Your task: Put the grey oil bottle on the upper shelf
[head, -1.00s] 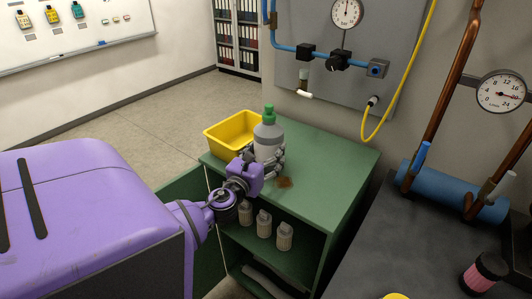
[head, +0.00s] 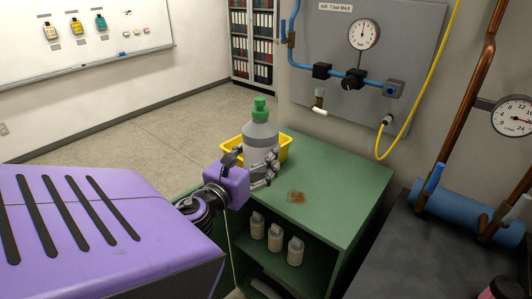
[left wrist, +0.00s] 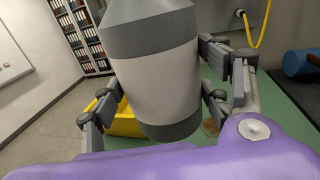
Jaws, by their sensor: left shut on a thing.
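The grey oil bottle (head: 260,138) has a green cap and a pale label band. It is upright, slightly tilted in the head view. My left gripper (head: 262,170) is shut around its lower body. In the left wrist view the fingers (left wrist: 166,95) flank the bottle (left wrist: 155,85), and its dark grey base shows. It appears raised above the green cabinet's top (head: 335,190). The cabinet's front is open, with a shelf (head: 272,252) inside below the top. My right gripper is out of view.
A yellow bin (head: 286,148) stands on the cabinet top behind the bottle. A brown stain (head: 297,197) marks the top. Three small pale bottles (head: 274,240) stand on the inner shelf. A dark bench (head: 400,260) adjoins at right. The top's right part is clear.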

